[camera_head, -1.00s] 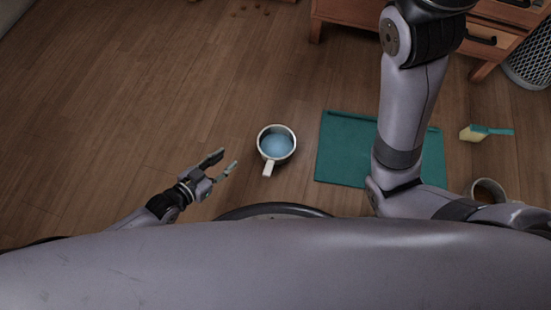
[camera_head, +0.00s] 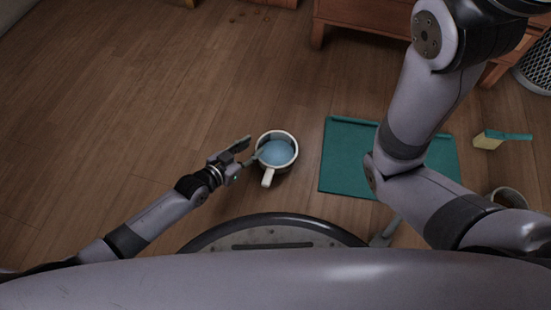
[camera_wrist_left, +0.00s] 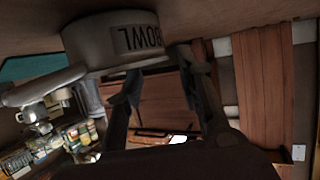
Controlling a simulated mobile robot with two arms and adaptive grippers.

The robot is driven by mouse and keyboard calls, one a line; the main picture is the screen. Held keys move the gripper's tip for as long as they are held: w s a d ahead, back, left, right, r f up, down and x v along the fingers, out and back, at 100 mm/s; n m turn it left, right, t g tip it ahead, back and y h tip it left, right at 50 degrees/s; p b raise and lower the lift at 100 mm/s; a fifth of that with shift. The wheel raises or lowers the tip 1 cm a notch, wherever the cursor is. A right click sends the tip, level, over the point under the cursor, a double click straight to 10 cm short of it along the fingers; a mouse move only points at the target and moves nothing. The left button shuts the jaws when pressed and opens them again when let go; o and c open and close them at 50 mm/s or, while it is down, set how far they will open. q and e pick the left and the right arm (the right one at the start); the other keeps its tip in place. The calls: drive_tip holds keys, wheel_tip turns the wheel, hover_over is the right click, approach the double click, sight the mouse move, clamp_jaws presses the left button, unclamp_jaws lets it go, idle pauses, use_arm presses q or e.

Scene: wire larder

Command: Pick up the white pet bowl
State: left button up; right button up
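The white pet bowl (camera_head: 290,140) stands upright on the wooden floor with a blue inside and a handle toward me. In the left wrist view the bowl (camera_wrist_left: 90,45) is at the upper left, with dark "BOWL" lettering on its side. My left gripper (camera_head: 254,149) is at the bowl's left rim with its fingers apart. One fingertip overlaps the rim in the head view; I cannot tell whether it touches. The fingers (camera_wrist_left: 163,82) also show spread in the left wrist view, with nothing clearly between them.
A teal mat or tray (camera_head: 345,158) lies right of the bowl, partly behind my right arm. A brush (camera_head: 490,139) and a round container (camera_head: 509,198) are farther right. A wooden cabinet (camera_head: 355,25) stands at the back. The floor at the left is clear.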

sight(269, 137)
use_arm(q)
drive_tip(key=b+x, duration=0.2)
drive_tip(key=x, duration=0.2)
drive_tip(key=shift+w+f, duration=0.1)
drive_tip(key=shift+f, duration=0.2)
drive_tip(key=shift+w+d+b, duration=0.25)
drive_tip(key=shift+d+b, duration=0.05)
drive_tip(key=shift+r, duration=0.1)
clamp_jaws()
drive_tip(key=shift+s, duration=0.1)
